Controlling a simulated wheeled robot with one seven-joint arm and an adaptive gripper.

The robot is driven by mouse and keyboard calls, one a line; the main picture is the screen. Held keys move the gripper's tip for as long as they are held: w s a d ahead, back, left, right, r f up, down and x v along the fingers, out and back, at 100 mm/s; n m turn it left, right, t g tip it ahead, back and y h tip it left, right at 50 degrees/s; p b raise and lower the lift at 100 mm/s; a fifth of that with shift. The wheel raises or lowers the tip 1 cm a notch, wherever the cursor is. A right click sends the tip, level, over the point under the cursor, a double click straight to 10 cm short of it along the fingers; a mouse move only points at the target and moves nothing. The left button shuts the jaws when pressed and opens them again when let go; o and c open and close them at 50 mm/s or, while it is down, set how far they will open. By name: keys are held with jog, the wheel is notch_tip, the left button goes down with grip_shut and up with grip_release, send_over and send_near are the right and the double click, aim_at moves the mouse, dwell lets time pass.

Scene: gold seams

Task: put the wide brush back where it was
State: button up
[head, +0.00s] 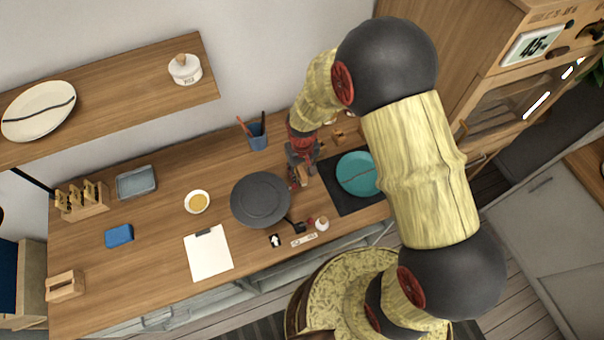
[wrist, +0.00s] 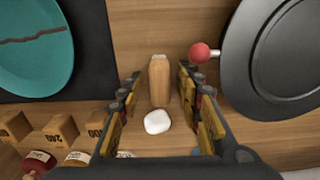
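My gripper (wrist: 157,88) is open above the bench, its two fingers spread to either side of a short wooden piece with a pale end (wrist: 159,75). This piece may be the wide brush, but I cannot be sure. A white rounded lump (wrist: 157,122) is close to its lower end; I cannot tell if they are joined. Neither finger visibly touches the piece. In the head view my gripper (head: 299,180) is between the dark round plate and the teal plate and largely hides the piece. A blue cup (head: 257,138) holding thin brushes stands behind, to the left.
The dark round plate (head: 260,199) and a red ball (wrist: 200,53) are close on one side. The teal plate (head: 357,173) on its black mat (head: 345,204) is on the other. Small wooden blocks (wrist: 60,130) and jars stand near the wall. A clipboard (head: 208,254) lies left.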

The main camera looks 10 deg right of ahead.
notch_tip(320, 180, up, 11)
jog(key=p, duration=0.1)
notch_tip(320, 180, up, 9)
jog(key=t, duration=0.1)
send_over(303, 172)
jog(key=d, duration=0.2)
jog(key=s+d+r+m+t, duration=0.1)
jog(key=s+d+r+t, duration=0.1)
jog(key=s+r, duration=0.6)
jog(key=s+d+r+m+t, duration=0.1)
jog(key=s+d+r+t, duration=0.1)
jog(key=s+d+r, duration=0.3)
jog(key=s+r, duration=0.4)
jog(key=r, duration=0.1)
jog(key=shift+s+r+t, duration=0.3)
jog(key=shift+d, duration=0.1)
notch_tip(303, 172, down, 9)
jog(key=b, duration=0.8)
jog(key=shift+r+b, duration=0.15)
jog(key=shift+b, duration=0.15)
